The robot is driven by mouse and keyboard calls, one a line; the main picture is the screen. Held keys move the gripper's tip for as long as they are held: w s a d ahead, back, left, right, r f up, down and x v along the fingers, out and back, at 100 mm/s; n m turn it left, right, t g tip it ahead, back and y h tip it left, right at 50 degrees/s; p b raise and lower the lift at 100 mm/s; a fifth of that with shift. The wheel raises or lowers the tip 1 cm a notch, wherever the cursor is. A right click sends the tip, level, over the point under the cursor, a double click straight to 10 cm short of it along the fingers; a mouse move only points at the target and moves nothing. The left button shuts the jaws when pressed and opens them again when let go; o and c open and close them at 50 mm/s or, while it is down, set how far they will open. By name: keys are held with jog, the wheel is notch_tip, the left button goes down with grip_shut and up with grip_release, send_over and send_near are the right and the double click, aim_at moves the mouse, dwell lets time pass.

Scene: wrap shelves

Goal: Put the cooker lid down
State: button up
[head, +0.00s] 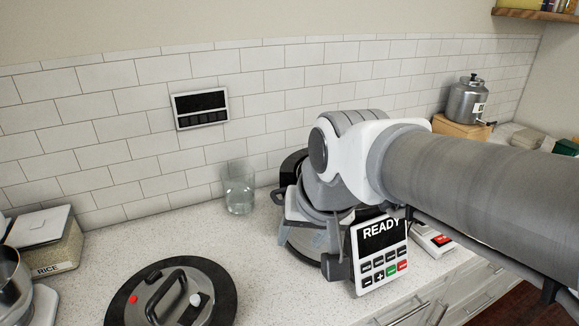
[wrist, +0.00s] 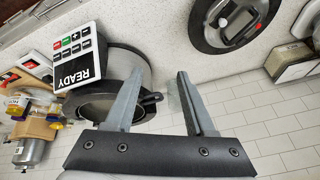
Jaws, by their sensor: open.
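The cooker lid (head: 207,284) lies on the counter at the lower left of the head view. It is round and grey with a black rim, a dark arched handle, a red dot and a white knob. It also shows at the top right of the wrist view (wrist: 228,28). My gripper (wrist: 159,70) is open and empty, apart from the lid. The cooker (wrist: 128,65), with its READY panel (head: 380,252), stands without its lid beside the gripper. In the head view my wrist hides much of the cooker.
A clear glass (head: 239,192) stands on the counter between lid and cooker. A RICE box (head: 48,248) stands at the left. A metal urn (head: 466,103) on a wooden block is at the back right. A dark panel (head: 201,107) hangs on the tiled wall.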

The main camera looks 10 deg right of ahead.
jog(key=s+d+n+h, duration=0.1)
jog(key=s+d, duration=0.6)
jog(key=shift+s+f+t, duration=0.25)
jog(key=shift+f+t, duration=0.05)
jog(key=shift+f, duration=0.1)
jog(key=shift+d, duration=0.2)
